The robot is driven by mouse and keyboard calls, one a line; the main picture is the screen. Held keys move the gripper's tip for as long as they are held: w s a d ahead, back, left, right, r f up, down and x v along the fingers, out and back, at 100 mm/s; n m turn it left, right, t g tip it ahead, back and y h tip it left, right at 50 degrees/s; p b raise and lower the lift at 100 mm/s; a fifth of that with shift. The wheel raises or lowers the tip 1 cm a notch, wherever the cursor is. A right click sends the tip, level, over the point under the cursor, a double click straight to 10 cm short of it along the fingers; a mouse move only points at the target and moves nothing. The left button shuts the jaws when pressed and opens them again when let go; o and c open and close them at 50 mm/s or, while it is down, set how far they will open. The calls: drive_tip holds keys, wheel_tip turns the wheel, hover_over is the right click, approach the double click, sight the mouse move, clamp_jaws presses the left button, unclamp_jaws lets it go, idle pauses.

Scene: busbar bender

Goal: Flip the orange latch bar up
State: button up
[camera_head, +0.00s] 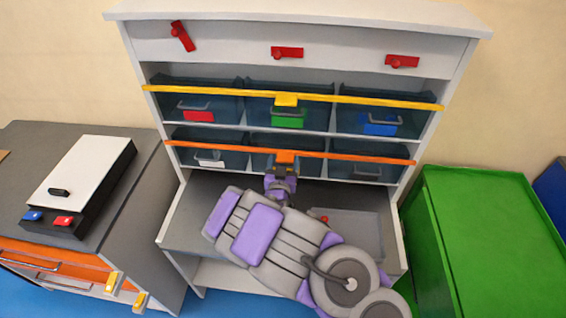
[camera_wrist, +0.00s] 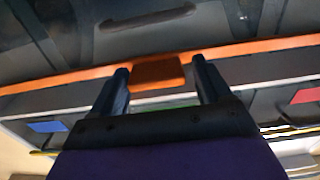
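The orange latch bar (camera_head: 362,157) runs across the front of the lower row of bins, below the yellow bar. Its orange tab (camera_head: 286,156) sticks out near the middle. My gripper (camera_head: 283,167) is at this tab, just below the bar. In the wrist view the orange bar (camera_wrist: 60,80) crosses the picture, and the tab (camera_wrist: 158,73) lies between the two dark fingers of my gripper (camera_wrist: 160,75). The fingers are open, one on each side of the tab, with small gaps showing. Contact with the tab cannot be made out.
A yellow bar (camera_head: 360,101) crosses the upper row of bins. Three red latches, one of them (camera_head: 288,52), are on the top panel. A grey shelf tray (camera_head: 195,225) lies under my arm. A green cabinet (camera_head: 490,235) stands right, and a grey bench (camera_head: 130,190) left.

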sight(285, 161)
drive_tip(key=shift+d, duration=0.25)
drive_tip(key=c, duration=0.4)
drive_tip(key=shift+r, duration=0.1)
drive_tip(key=c, duration=0.8)
wheel_tip(285, 161, up, 7)
drive_tip(key=shift+a+f+p, duration=0.1)
drive_tip(key=shift+a+p, duration=0.05)
drive_tip(key=shift+p, duration=0.95)
drive_tip(key=shift+c, duration=0.2)
drive_tip(key=o, duration=1.4)
drive_tip(key=shift+o, duration=0.6)
drive_tip(key=shift+f, duration=0.1)
